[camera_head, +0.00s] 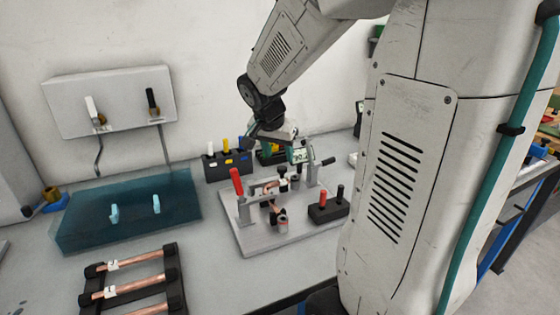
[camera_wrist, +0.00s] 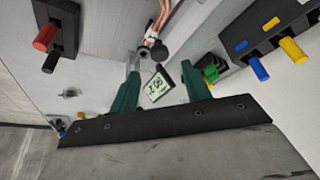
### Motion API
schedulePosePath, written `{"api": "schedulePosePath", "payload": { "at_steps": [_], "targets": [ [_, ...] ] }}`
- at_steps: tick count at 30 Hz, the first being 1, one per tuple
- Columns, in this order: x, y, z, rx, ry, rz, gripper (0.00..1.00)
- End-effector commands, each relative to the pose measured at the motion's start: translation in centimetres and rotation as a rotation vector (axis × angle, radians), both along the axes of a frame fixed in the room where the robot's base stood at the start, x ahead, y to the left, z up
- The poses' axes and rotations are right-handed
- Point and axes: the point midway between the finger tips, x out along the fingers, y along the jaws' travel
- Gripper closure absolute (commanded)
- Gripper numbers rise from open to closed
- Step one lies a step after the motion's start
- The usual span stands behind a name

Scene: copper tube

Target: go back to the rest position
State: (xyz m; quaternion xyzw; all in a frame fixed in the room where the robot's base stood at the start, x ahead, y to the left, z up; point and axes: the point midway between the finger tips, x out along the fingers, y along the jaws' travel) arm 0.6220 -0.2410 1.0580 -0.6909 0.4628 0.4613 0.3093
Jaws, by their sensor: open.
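My gripper (camera_head: 276,148) is over the back of the fixture plate (camera_head: 250,240) in the head view. In the wrist view its two green fingers are apart with nothing clamped between them (camera_wrist: 160,72). A small digital display (camera_wrist: 157,87) shows between and beyond the fingers; it also shows in the head view (camera_head: 300,155). A bent copper tube piece (camera_head: 268,203) is in the fixture in the middle of the plate. Copper tube also shows at the top of the wrist view (camera_wrist: 160,18). The fingertips are partly hidden in the head view.
Copper tubes (camera_head: 130,288) lie on a black rack at front left. Behind it is a teal translucent box (camera_head: 80,230). A black block with coloured handles (camera_head: 228,165) stands at the back. A red-and-black-handled block (camera_head: 328,208) sits right of the fixture. A red lever (camera_head: 237,182) stands up.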

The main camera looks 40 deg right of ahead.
Motion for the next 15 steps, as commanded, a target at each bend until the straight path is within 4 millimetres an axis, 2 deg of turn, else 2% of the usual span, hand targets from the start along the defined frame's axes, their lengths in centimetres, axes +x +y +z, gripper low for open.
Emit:
{"api": "schedulePosePath", "payload": {
  "at_steps": [3,6,15],
  "targets": [
    [-0.1,0.5,1.4,-0.002,-0.003,0.001,0.52],
    [-0.3,0.7,1.8,-0.001,-0.001,-0.001,0.52],
    [-0.3,0.7,1.9,0.000,0.001,-0.001,0.52]
  ]
}}
